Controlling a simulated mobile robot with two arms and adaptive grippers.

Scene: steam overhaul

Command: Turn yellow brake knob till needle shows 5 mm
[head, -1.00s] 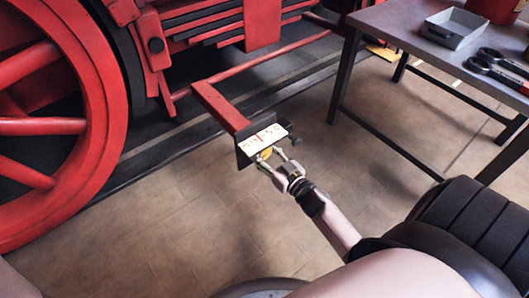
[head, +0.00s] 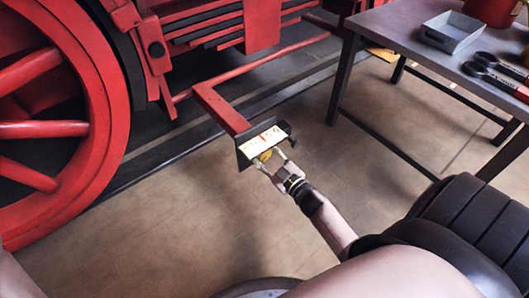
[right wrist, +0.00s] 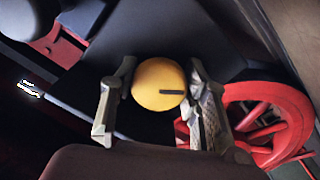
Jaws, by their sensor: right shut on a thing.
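The yellow brake knob (right wrist: 158,84) is round with a short dark mark and sits between the two fingers of my right gripper (right wrist: 156,98) in the right wrist view. In the head view the knob (head: 265,155) shows just below a white scale plate (head: 256,146) on a dark bracket. My right gripper (head: 270,164) is shut on the knob from the near side. A thin red needle (head: 266,138) crosses the plate. The figures are too small to read, so I cannot tell the value. My left gripper is not in view.
A red arm (head: 219,108) carries the bracket out from the locomotive. A large red wheel (head: 95,100) stands at the left. A grey table (head: 400,22) at the right bears a tray (head: 452,32) and tools. Open tiled floor lies around the bracket.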

